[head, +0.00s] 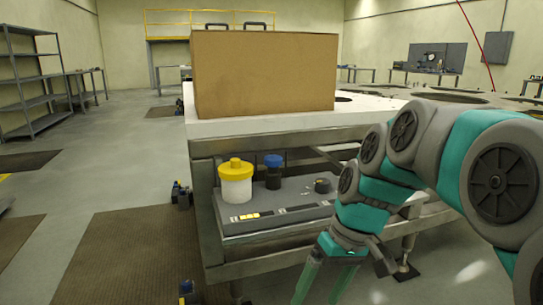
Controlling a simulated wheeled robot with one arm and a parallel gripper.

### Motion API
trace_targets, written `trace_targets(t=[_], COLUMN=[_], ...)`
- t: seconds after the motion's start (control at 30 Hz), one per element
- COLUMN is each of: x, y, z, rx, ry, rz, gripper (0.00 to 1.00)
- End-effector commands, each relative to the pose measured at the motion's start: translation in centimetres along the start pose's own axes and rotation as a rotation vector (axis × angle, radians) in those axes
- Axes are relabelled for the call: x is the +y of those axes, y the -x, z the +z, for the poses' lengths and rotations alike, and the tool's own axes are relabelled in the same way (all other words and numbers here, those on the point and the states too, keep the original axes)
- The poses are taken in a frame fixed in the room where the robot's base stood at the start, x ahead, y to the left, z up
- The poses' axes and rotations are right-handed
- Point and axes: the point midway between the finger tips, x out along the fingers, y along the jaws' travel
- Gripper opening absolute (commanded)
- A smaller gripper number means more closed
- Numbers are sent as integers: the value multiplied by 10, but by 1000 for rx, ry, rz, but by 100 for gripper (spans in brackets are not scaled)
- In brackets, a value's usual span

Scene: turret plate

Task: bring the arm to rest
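My arm, teal and grey, comes in from the right side of the head view and bends down in front of the table. My gripper (320,290) is at the bottom edge, pointing down, with its two green fingers spread apart. The fingertips are cut off by the frame. Nothing shows between the visible parts of the fingers. The gripper is in front of and below the grey tray (282,221) on the table's lower shelf.
A large cardboard box (264,74) stands on the white tabletop (250,125). On the tray are a white jar with a yellow lid (236,184), a blue-topped dark container (273,172) and a small dark round part (322,186). The floor at left has brown mats (120,255) and open room.

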Motion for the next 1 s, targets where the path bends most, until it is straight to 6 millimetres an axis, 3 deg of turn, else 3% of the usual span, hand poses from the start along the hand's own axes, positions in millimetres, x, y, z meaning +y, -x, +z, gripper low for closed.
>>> trace_targets(t=[0.03, 0.3, 0.4, 0.5, 0.67, 1.0], x=[-1, 13, 19, 24, 28, 28], y=[-10, -60, -75, -84, -91, -91], z=[22, 135, 169, 191, 207, 208], rx=[-20, -112, -136, -145, -153, -154], ry=[-33, -231, -290, -331, -360, -362], rz=[27, 185, 232, 265, 289, 289], gripper=[86, 86, 86, 86, 86, 86])
